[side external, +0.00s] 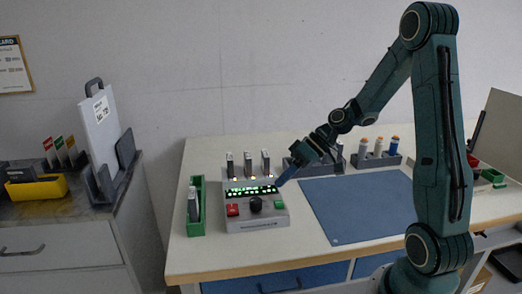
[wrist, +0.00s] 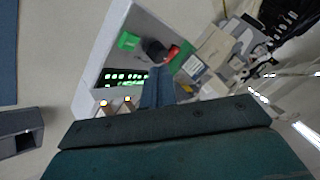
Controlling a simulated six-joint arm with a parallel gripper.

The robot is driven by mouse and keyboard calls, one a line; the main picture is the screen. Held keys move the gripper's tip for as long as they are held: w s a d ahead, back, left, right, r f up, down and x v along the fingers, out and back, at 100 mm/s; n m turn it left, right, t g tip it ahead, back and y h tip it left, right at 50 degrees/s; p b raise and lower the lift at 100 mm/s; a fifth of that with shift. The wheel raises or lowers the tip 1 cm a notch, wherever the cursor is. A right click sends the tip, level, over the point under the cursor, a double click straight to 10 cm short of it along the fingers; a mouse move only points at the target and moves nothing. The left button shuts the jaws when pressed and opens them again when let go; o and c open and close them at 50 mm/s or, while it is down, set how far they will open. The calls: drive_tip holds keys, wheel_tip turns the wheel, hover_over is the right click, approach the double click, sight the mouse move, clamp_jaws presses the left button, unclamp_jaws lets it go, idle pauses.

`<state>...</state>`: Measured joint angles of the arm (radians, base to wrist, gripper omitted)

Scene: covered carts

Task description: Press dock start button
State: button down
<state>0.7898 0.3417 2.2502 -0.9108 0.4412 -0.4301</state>
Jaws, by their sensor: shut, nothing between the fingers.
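The grey dock (side external: 256,221) stands on the table with a lit green display (side external: 250,190), three upright units in its back row, a red button (side external: 233,210), a black knob (side external: 255,204) and a green button (side external: 279,204). My gripper (side external: 279,184) is shut and empty, its blue fingers slanting down over the right end of the display, behind the green button. In the wrist view the fingertips (wrist: 160,70) point toward the black knob (wrist: 155,51), between the display (wrist: 124,79) and the red button (wrist: 174,53). The green button (wrist: 128,41) shows beside the knob. I cannot see contact.
A green tray (side external: 196,206) holding a unit stands left of the dock. A blue mat (side external: 352,208) lies to the right and is bare. A dark rack with several bottles (side external: 378,157) stands behind the mat. A side cabinet (side external: 65,235) is at the left.

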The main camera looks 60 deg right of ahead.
drive_tip(key=shift+r, duration=0.8)
wheel_tip(320, 180, up, 7)
hover_over(284, 204)
drive_tip(key=shift+w+d, duration=0.35)
drive_tip(key=shift+d, duration=0.1)
idle(0.6)
drive_tip(key=s+d+r, duration=0.3)
drive_tip(key=s+d, duration=0.3)
drive_tip(key=shift+s, duration=0.35)
idle(0.9)
